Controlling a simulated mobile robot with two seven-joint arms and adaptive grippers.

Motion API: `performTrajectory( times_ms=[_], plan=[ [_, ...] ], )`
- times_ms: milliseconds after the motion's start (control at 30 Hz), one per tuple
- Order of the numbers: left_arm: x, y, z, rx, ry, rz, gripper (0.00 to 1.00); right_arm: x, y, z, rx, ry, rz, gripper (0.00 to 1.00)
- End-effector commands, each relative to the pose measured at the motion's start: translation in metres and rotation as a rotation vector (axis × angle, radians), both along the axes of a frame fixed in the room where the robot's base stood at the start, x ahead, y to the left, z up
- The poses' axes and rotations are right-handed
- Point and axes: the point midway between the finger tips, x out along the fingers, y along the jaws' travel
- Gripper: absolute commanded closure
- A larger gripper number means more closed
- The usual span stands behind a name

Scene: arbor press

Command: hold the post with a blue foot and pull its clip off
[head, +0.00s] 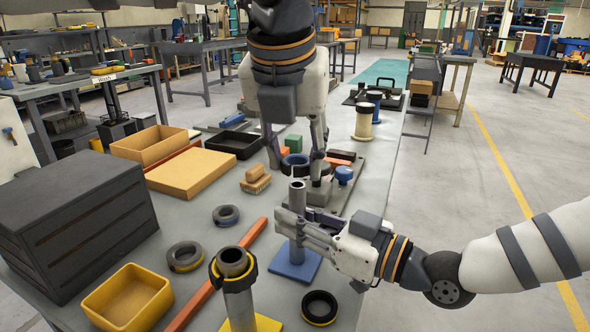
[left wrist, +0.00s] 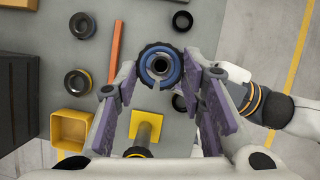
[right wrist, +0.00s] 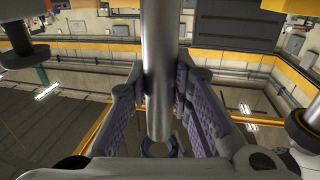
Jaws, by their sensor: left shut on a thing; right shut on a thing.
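The post with a blue foot (head: 297,251) stands upright on the bench. My right gripper (head: 303,226) is shut on its shaft, above the blue foot (head: 297,268); the right wrist view shows the grey shaft (right wrist: 158,60) between the purple pads. The clip (head: 293,160), a dark ring with blue, is in my left gripper (head: 296,155), which is shut on it. In the head view it appears above the post's open top, apart from it. In the left wrist view the clip (left wrist: 147,59) lies between the fingertips, with the post's top within its outline.
A post with a yellow foot (head: 239,307) carries a black and yellow clip in front. Loose rings (head: 185,257) and another ring (head: 320,308) lie nearby. An orange bar (head: 205,300), a yellow bin (head: 128,300) and a dark drawer box (head: 80,220) are to the left.

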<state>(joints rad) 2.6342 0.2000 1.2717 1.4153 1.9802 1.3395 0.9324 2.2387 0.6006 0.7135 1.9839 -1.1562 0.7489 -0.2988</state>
Motion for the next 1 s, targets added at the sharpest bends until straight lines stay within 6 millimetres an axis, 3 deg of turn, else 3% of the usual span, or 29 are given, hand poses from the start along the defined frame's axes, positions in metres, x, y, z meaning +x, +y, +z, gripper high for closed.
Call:
performTrajectory(
  times_ms=[267,300,400,767,1000],
  plan=[
    [0.0,0.0,0.01,-0.001,0.001,0.0,0.97,0.0,0.0,0.0,0.0,0.0,0.0,1.0],
    [0.0,0.0,0.01,-0.001,0.001,0.0,0.97,0.0,0.0,0.0,0.0,0.0,0.0,0.78],
    [0.0,0.0,0.01,-0.001,0.001,0.0,0.97,0.0,0.0,0.0,0.0,0.0,0.0,0.57],
    [0.0,0.0,0.009,-0.001,0.001,0.0,0.97,-0.003,-0.006,0.0,-0.001,0.001,-0.001,0.57],
    [0.0,0.0,0.009,-0.001,0.001,0.0,0.97,-0.036,-0.057,0.001,0.002,0.0,-0.006,0.57]
  ],
)
